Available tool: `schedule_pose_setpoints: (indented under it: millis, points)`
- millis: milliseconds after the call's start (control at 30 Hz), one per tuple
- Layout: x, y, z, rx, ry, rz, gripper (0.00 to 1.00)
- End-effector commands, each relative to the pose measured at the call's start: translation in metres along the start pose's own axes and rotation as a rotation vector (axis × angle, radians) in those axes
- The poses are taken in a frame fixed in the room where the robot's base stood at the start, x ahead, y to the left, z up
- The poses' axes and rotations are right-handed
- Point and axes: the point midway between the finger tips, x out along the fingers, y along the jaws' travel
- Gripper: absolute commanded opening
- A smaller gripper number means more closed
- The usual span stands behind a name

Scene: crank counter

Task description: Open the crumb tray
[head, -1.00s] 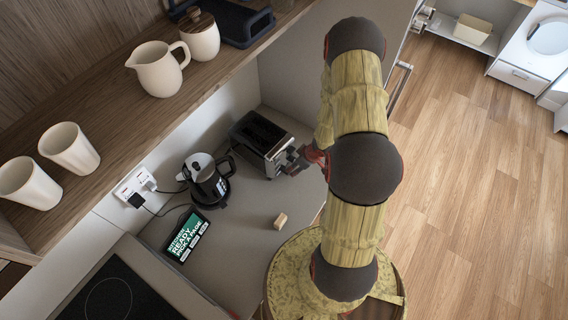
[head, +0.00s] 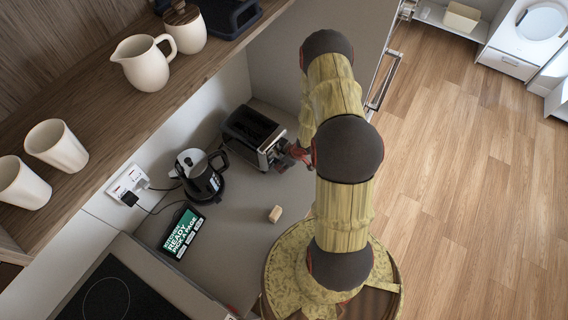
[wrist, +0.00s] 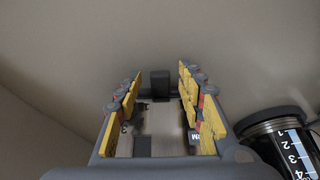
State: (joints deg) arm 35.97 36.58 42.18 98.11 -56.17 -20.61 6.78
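The toaster (head: 252,132), black and silver with dark slots on top, stands on the counter against the back wall. I cannot make out its crumb tray as a separate part in the head view. My gripper (head: 291,156) is at the toaster's right end, close to it; the arm partly hides this spot. In the wrist view my gripper (wrist: 160,100) has its two yellow-padded fingers spread apart. A pale surface with a dark block (wrist: 160,80) shows between them; I cannot tell whether either finger touches it.
A black and silver kettle (head: 200,176) stands left of the toaster. A small wooden block (head: 275,214) and a lit display (head: 184,234) are on the counter. A shelf (head: 120,110) with a jug and cups overhangs the left. Counter around the block is clear.

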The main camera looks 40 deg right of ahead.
Motion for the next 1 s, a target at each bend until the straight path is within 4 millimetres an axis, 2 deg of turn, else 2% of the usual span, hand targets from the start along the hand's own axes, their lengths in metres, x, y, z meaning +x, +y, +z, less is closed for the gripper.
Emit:
schedule_pose_setpoints:
  millis: [633,1000]
  points:
    - [-0.0002,0.0001,0.0000,0.000,0.000,0.000,0.00]
    - [-0.0002,0.0002,-0.0001,0.000,0.000,0.000,0.00]
